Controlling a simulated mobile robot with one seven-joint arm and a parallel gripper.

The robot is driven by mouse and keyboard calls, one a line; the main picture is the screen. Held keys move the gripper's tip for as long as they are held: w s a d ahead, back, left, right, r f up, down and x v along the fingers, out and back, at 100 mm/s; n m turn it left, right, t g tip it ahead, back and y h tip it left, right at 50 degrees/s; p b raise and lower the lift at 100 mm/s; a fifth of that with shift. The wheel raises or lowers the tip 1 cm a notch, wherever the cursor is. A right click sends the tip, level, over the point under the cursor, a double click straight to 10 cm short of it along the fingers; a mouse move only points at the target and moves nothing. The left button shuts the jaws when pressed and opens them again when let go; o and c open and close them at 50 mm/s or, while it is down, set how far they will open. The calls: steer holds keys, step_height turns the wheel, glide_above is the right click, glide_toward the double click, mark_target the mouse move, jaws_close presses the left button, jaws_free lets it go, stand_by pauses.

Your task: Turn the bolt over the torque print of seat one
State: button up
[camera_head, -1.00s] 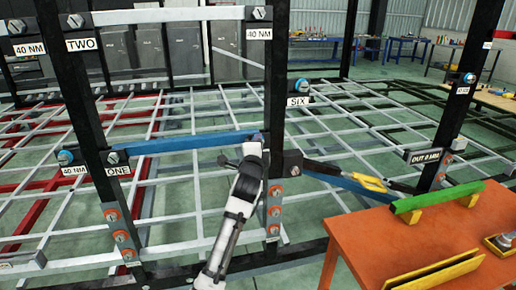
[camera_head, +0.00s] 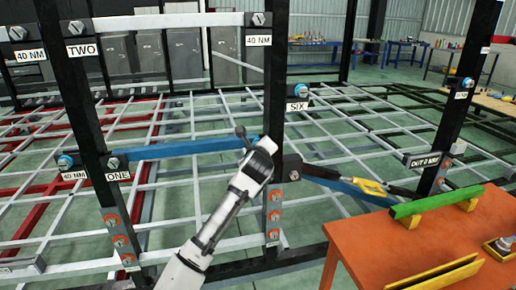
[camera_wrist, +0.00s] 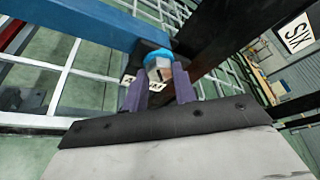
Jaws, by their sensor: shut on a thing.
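The blue beam of seat one (camera_head: 195,147) runs from the left post, with its ONE label (camera_head: 117,176), to the middle post. My gripper (camera_head: 262,152) is at the beam's right end. In the wrist view, my gripper's two purple fingers (camera_wrist: 161,78) are shut on a grey bolt head (camera_wrist: 157,64) with a blue collar. A white print (camera_wrist: 155,85) shows partly below the bolt, mostly hidden by the fingers. In the head view, my wrist hides this bolt and print. Another grey bolt (camera_head: 113,163) sits above the ONE label.
A 40 NM print (camera_head: 74,176) is under a blue-collared bolt (camera_head: 65,161) at far left. The SIX label (camera_head: 298,106) is on the middle post's right. An orange table (camera_head: 430,235) with a green bar (camera_head: 435,202) stands at right. Beam TWO (camera_head: 165,21) crosses above.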

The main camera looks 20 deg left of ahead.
steer(key=shift+d+f+m+g+y, duration=0.25)
steer(key=shift+m+g, duration=0.25)
steer(key=shift+m, duration=0.3)
steer(key=shift+p, duration=0.3)
steer(key=o, duration=1)
steer(key=shift+r, duration=0.1)
steer(key=shift+a+r, duration=0.1)
steer(key=shift+a, duration=0.05)
steer(key=b+v, duration=0.4)
steer(key=v, duration=1)
steer(key=shift+w, duration=0.1)
